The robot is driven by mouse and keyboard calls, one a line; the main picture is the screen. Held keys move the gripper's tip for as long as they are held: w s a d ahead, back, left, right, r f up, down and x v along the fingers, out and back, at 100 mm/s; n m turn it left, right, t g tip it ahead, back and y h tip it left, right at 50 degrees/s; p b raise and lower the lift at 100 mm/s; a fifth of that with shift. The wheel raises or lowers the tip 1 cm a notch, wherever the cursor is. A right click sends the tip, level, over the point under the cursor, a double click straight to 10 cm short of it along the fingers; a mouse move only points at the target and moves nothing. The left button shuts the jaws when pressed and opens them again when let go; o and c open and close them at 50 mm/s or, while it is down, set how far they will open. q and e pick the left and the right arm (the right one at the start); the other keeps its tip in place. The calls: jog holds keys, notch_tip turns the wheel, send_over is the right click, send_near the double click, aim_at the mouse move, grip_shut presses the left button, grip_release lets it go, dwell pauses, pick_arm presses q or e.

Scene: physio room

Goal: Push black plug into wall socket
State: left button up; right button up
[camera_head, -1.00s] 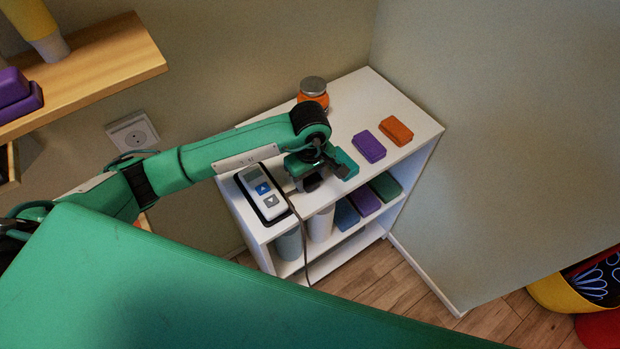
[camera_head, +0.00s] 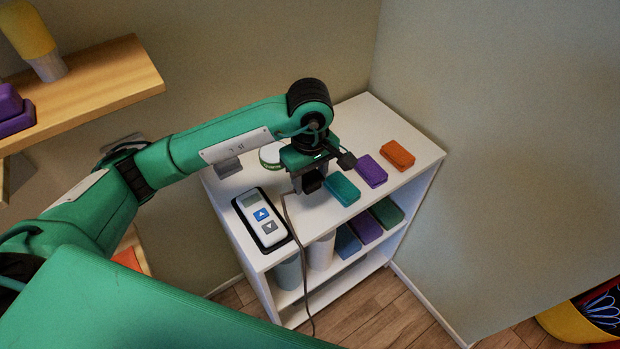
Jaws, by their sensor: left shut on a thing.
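My left gripper (camera_head: 307,182) is above the middle of the white shelf unit's top. It is shut on the black plug (camera_head: 312,181), a small dark block low between its fingers. A dark cable (camera_head: 303,300) hangs from near the gripper, over the front edge of the shelf unit. The wall socket (camera_head: 121,142) is on the wall at the left, under the wooden shelf. My left arm covers most of it, and its holes are hidden. The plug is well to the right of the socket and apart from it. My right gripper is out of view.
A grey-white handset (camera_head: 260,217) lies left of the gripper on the white shelf unit (camera_head: 385,115). Teal (camera_head: 342,188), purple (camera_head: 370,170) and orange (camera_head: 397,154) blocks lie to its right. A green-and-white round item (camera_head: 270,156) stands behind. The wooden shelf (camera_head: 100,85) juts out above the socket.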

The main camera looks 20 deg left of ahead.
pick_arm(q)
jog(key=shift+s+a+f+m, duration=0.3)
jog(key=shift+s+a+m, duration=0.65)
jog(key=shift+m, duration=0.8)
jog(key=shift+s+a+f+m, duration=0.25)
jog(key=shift+s+a+m, duration=0.4)
jog(key=shift+a+m, duration=0.85)
jog(key=shift+s+a+f+m, duration=0.3)
jog(key=shift+s+a+m, duration=0.55)
jog(key=shift+m, duration=1.1)
jog(key=shift+w, duration=0.1)
